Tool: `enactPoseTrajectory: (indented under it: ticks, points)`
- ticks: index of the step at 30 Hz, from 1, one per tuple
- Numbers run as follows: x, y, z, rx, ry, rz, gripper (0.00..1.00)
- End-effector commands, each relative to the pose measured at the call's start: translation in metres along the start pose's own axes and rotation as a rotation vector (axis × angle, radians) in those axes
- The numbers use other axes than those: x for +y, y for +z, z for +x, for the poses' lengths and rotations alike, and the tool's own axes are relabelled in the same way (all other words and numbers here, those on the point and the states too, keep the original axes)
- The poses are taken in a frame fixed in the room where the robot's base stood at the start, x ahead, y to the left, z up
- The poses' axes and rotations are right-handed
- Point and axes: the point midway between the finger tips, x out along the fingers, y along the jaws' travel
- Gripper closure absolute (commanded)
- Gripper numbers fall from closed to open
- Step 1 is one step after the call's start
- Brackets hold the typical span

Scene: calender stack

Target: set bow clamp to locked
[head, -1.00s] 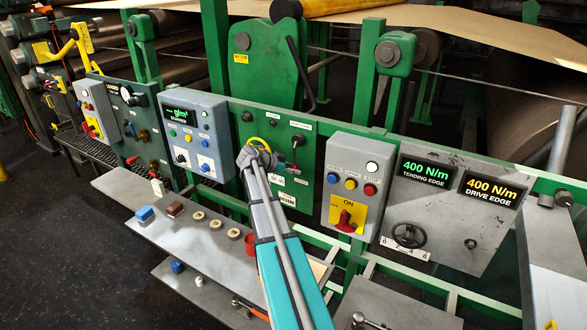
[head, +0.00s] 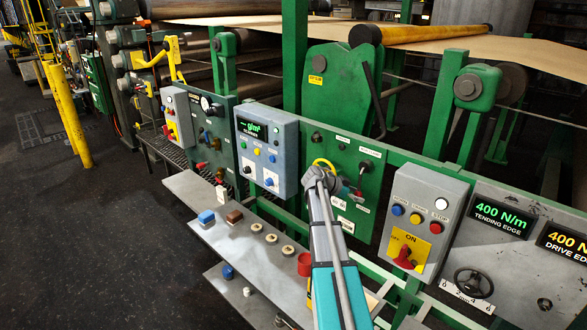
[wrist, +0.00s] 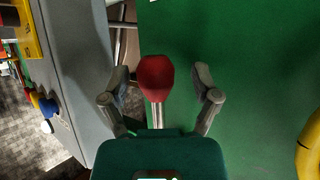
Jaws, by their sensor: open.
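A lever with a red knob (wrist: 156,78) on a pale metal stem stands out from the green panel in the wrist view. I take it for the bow clamp handle, but no label is readable there. My gripper (wrist: 160,74) is open, with one finger on each side of the knob and a visible gap to both. In the head view my gripper (head: 322,180) is in front of the green panel (head: 336,148), and its fingers are hard to make out. A small red part (head: 359,193) shows just right of it; the lever's setting cannot be told.
A grey scanner box (head: 268,150) sits left of the green panel, and a grey switch box (head: 424,222) with a red rotary switch stands right. A yellow curved part (wrist: 309,150) is at the wrist view's right edge. A shelf (head: 225,235) with small items lies below.

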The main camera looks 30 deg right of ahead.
Motion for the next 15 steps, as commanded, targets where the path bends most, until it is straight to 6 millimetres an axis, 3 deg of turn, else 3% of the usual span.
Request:
enactPoseTrajectory:
  ticks: [8, 15]
  points:
    - [0.002, 0.003, -0.003, -0.007, -0.002, -0.01, 0.21]
    - [0.015, 0.036, -0.032, -0.088, -0.035, -0.136, 0.21]
